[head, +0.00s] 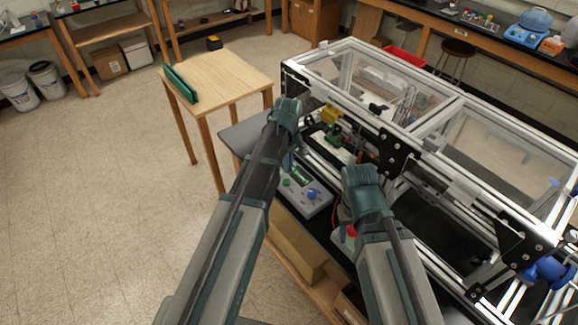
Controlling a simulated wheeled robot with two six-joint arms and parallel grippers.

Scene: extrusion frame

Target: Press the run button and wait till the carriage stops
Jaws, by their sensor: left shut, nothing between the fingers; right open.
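The control box (319,207), pale grey, sits at the near edge of the machine. It has a small lit display (301,173), a green button (287,183) and a blue knob (313,194). My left gripper (288,160) is shut and empty, mostly behind its own arm, just above the box's far left side. I cannot tell if it touches anything. My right gripper (345,212) is open, mostly hidden by its wrist, right of the box near a red button (351,231). Inside the frame are a yellow block (331,114) and a green part (333,136); which is the carriage is unclear.
The aluminium extrusion frame (440,165) with clear panels fills the right side. A wooden table (225,78) with a green tray (180,84) stands at back left. Cardboard boxes (298,247) lie below the machine. The floor at left is clear.

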